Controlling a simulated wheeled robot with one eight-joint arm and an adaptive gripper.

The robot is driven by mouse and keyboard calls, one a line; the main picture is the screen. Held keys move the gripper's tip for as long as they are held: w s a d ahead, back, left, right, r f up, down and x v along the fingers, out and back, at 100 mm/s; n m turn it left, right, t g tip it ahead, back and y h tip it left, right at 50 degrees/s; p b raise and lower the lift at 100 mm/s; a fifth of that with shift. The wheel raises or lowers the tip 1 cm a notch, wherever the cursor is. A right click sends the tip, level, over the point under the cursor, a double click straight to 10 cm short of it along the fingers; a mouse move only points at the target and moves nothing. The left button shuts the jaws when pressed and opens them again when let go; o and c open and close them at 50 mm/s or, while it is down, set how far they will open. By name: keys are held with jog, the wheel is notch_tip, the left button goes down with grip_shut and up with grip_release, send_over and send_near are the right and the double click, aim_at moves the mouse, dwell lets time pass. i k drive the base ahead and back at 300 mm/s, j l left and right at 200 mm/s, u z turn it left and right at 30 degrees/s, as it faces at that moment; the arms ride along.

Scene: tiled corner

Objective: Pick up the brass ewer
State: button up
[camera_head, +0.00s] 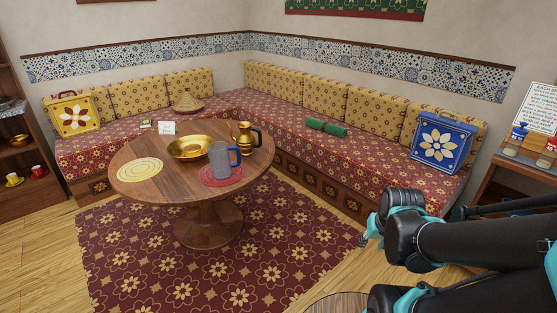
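The brass ewer (244,137) stands upright on the round wooden table (150,184), near its back right edge. It has a dark handle on its right side and a spout towards the left. A brass bowl (189,148) is to its left, and a grey pitcher (219,160) with a blue handle stands in front of it on a red round mat. My gripper (369,236) is at the lower right, well apart from the table and the ewer. It is mostly hidden behind my arm's dark links, so its fingers do not show clearly.
The rug (270,250) in front is clear.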

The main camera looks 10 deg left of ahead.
aim_at(245, 140)
jog(key=i+u, duration=0.15)
jog(key=u, duration=0.3)
jog(key=i+u, duration=0.15)
jog(key=u, duration=0.3)
